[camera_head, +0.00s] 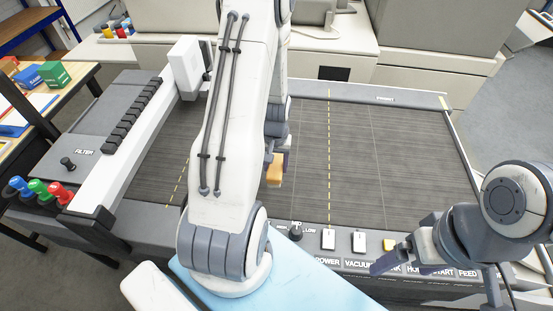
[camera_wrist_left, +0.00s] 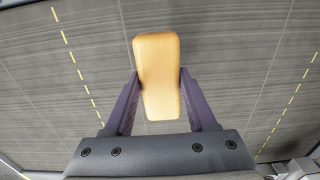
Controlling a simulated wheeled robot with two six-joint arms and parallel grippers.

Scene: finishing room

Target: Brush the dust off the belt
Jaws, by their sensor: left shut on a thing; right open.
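The grey conveyor belt (camera_head: 400,150), with yellow dashed lines, fills the middle of the head view and the background of the left wrist view (camera_wrist_left: 240,50). I cannot make out any distinct dust on it. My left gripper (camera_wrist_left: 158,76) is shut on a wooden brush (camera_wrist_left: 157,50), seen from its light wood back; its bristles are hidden. In the head view the brush (camera_head: 274,170) shows as a small orange-brown piece over the belt, partly hidden by my left arm. My right gripper (camera_head: 398,247) is open and empty above the front control panel.
A filter unit (camera_head: 85,133) with coloured knobs stands at left. A light blue surface (camera_head: 300,285) lies at the front. The belt's right part is clear.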

